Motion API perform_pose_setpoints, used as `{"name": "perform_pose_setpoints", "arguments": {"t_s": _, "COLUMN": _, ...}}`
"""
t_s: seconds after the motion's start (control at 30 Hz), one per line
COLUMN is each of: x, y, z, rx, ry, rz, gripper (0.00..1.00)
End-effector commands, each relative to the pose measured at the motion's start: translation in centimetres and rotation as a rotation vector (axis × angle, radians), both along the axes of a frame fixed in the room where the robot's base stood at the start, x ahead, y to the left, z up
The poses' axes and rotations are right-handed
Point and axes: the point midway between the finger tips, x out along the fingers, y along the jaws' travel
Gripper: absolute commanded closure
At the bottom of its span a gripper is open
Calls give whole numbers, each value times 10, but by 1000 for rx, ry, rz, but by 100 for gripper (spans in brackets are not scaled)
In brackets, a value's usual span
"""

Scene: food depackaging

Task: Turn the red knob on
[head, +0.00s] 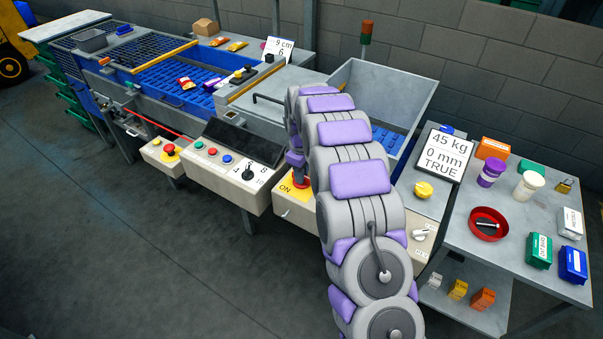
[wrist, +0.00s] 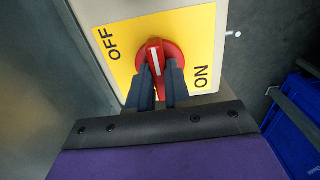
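The red knob (wrist: 155,54) sits on a yellow plate (wrist: 205,40) with OFF at upper left and ON at lower right in the wrist view. The white line on its raised handle points nearly straight up the picture. My gripper (wrist: 159,78) has its two dark fingers on either side of the handle, which fills the gap between them. In the head view a bit of the red knob (head: 300,181) shows on the front of a beige box, and my arm hides much of that box and the plate.
A beige control panel (head: 228,174) with buttons and a black switch stands left of the knob's box. A grey switch (head: 420,231) is to the right. A side table (head: 470,238) holds a red bowl, boxes and jars. Open floor (head: 130,260) lies in front.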

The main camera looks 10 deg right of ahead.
Motion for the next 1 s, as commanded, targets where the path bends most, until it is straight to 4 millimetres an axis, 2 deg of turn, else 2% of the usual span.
{"name": "perform_pose_setpoints", "arguments": {"t_s": 0.03, "x": 0, "y": 0, "z": 0, "rx": 0, "ry": 0, "rz": 0, "gripper": 87}}
{"name": "perform_pose_setpoints", "arguments": {"t_s": 0.17, "x": 0, "y": 0, "z": 0, "rx": 0, "ry": 0, "rz": 0, "gripper": 100}}
{"name": "perform_pose_setpoints", "arguments": {"t_s": 0.2, "x": 0, "y": 0, "z": 0, "rx": 0, "ry": 0, "rz": 0, "gripper": 100}}
{"name": "perform_pose_setpoints", "arguments": {"t_s": 0.67, "x": 0, "y": 0, "z": 2, "rx": -1, "ry": -1, "rz": -58, "gripper": 100}}
{"name": "perform_pose_setpoints", "arguments": {"t_s": 1.0, "x": 1, "y": 0, "z": 6, "rx": 0, "ry": -2, "rz": -307, "gripper": 100}}
